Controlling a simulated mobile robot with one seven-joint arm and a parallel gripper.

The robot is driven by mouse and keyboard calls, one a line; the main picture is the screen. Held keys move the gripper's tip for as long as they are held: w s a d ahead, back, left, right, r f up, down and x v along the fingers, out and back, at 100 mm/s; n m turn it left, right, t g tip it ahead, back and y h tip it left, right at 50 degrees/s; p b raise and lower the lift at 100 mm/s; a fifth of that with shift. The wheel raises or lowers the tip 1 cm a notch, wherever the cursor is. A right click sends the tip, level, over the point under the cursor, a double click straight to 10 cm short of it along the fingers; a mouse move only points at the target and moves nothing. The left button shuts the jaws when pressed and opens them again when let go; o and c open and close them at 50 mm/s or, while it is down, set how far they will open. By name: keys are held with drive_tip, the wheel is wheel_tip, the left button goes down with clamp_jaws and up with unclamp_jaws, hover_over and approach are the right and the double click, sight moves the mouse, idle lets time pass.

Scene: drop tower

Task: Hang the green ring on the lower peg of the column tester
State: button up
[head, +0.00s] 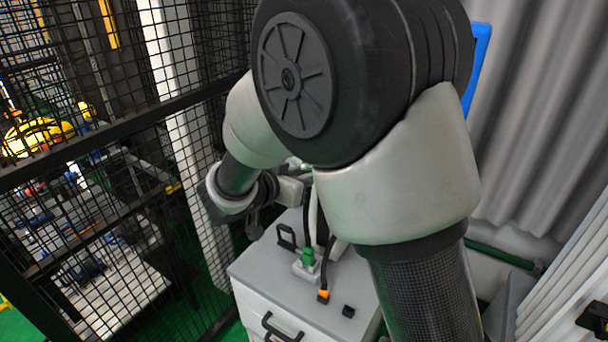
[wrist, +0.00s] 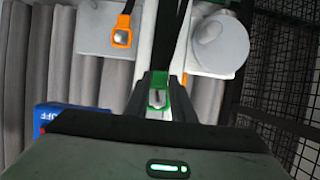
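The green ring (wrist: 157,80) sits between the two dark fingertips of my gripper (wrist: 159,98) in the wrist view, and the fingers look closed on it. A pale metal piece shows inside the ring. The white column (wrist: 146,40) of the tester rises just beyond the fingers. An orange ring (wrist: 121,38) with a silver round centre hangs from a dark strap to the left of the column. In the head view my arm hides most of the column and the gripper's fingertips. I cannot make out the lower peg clearly.
A grey-topped cabinet (head: 262,268) stands below, bearing a green fitting (head: 308,256), an orange piece (head: 323,295) and a small black block (head: 348,311). A black mesh fence (head: 110,130) is on the left, a grey curtain (head: 540,110) on the right. A blue panel (wrist: 70,117) shows in the wrist view.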

clamp_jaws()
drive_tip(key=shift+o, duration=0.4)
unclamp_jaws()
drive_tip(key=shift+c, duration=0.4)
drive_tip(key=shift+r+b, duration=0.4)
drive_tip(key=shift+b, duration=0.3)
drive_tip(key=shift+w+r+b, duration=0.1)
drive_tip(key=shift+r+b, duration=0.1)
drive_tip(key=shift+b, duration=0.75)
drive_tip(key=s+a+b, duration=0.3)
drive_tip(key=s, duration=0.2)
drive_tip(key=shift+f+b, duration=0.15)
drive_tip(key=shift+b, duration=0.15)
drive_tip(key=shift+a, duration=0.1)
